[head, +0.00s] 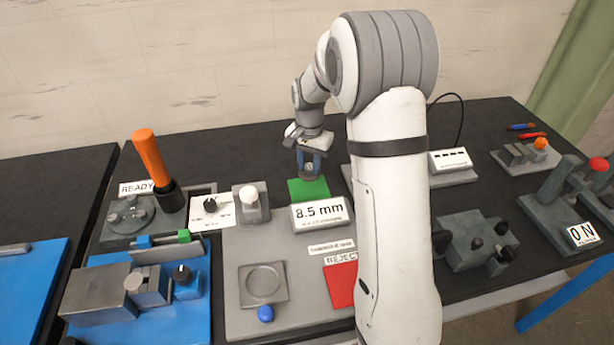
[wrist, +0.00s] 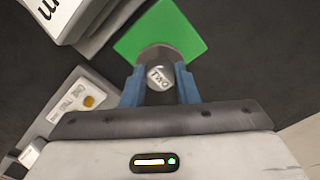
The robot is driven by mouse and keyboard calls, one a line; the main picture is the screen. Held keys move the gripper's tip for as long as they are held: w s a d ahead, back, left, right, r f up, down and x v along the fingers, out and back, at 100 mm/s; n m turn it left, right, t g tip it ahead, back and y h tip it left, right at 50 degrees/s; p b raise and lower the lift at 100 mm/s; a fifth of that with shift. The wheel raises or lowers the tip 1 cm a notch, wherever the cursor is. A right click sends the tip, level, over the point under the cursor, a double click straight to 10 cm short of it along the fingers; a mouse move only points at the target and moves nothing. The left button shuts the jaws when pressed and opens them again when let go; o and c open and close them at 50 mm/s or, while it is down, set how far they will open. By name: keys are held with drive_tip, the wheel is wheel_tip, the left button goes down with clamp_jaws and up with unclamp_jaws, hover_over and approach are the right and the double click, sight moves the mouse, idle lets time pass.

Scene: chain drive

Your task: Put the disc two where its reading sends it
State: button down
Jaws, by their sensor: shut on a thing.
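Disc two (wrist: 160,77), a grey metal piece marked "TWO", is between the blue fingers of my gripper (wrist: 160,90) in the wrist view. My gripper is shut on it. In the head view my gripper (head: 310,168) is at the green pad (head: 309,193), behind the display. The green pad also shows beyond the disc in the wrist view (wrist: 187,35). I cannot tell whether the disc touches the pad. The display (head: 320,213) reads "8.5 mm". The red pad (head: 340,287), with a "REJECT" label, lies nearer the front, partly hidden by my arm.
A grey plate with a round recess (head: 262,283) and a blue button (head: 266,313) is in front of the display. An orange-handled lever (head: 150,157) stands at left near a "READY" sign. A grey fixture (head: 474,240) stands right of my arm.

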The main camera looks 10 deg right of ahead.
sight(308, 174)
drive_tip(key=shift+s+a+f, duration=0.1)
drive_tip(key=shift+f, duration=2.35)
drive_tip(key=shift+f, duration=0.15)
drive_tip(key=c, duration=1.1)
unclamp_jaws()
